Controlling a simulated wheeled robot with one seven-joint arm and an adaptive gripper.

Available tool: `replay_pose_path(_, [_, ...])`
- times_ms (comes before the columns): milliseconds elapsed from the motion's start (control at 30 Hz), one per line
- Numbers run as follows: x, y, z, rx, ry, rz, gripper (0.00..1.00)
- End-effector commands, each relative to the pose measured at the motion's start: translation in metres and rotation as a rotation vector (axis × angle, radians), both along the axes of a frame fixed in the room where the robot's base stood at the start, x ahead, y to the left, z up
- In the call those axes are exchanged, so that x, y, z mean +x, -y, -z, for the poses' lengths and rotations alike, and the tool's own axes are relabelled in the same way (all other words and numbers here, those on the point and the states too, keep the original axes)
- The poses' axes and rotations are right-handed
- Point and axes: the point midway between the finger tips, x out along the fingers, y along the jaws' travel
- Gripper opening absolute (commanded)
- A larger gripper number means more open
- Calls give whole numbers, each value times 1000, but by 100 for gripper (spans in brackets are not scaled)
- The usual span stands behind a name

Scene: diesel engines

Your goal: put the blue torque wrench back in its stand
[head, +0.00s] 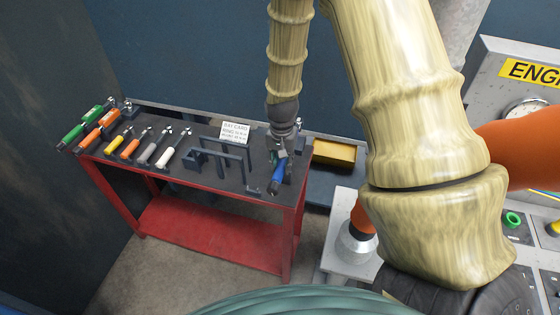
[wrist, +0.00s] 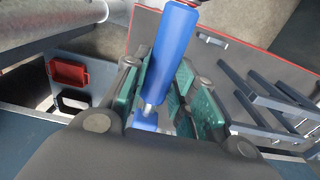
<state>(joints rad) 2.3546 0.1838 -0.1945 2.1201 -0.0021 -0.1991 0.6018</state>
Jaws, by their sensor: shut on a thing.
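The blue torque wrench (head: 278,178) is between the jaws of my gripper (head: 279,158), at the right end of the tool bench. In the wrist view its blue handle (wrist: 172,50) stands between the green finger pads of my gripper (wrist: 163,102), which is shut on it. The handle end points to the front of the bench; the rest is largely hidden by the gripper. A dark bracket stand (head: 225,160) is on the bench just left of the gripper. It also shows in the wrist view (wrist: 270,100), apart from the wrench.
The red-framed bench (head: 215,192) holds several other wrenches in a row at left, including a green one (head: 83,125). A white card (head: 235,132) stands behind the bracket. A yellow box (head: 334,153) is right of the bench. A control panel (head: 525,110) is far right.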

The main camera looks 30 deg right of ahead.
Motion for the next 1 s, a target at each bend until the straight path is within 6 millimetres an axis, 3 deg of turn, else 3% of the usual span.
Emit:
replay_pose_path(700, [2, -2, 46, -1, 2, -4, 0])
replay_pose_path(1000, [2, -2, 53, 0, 1, -4, 0])
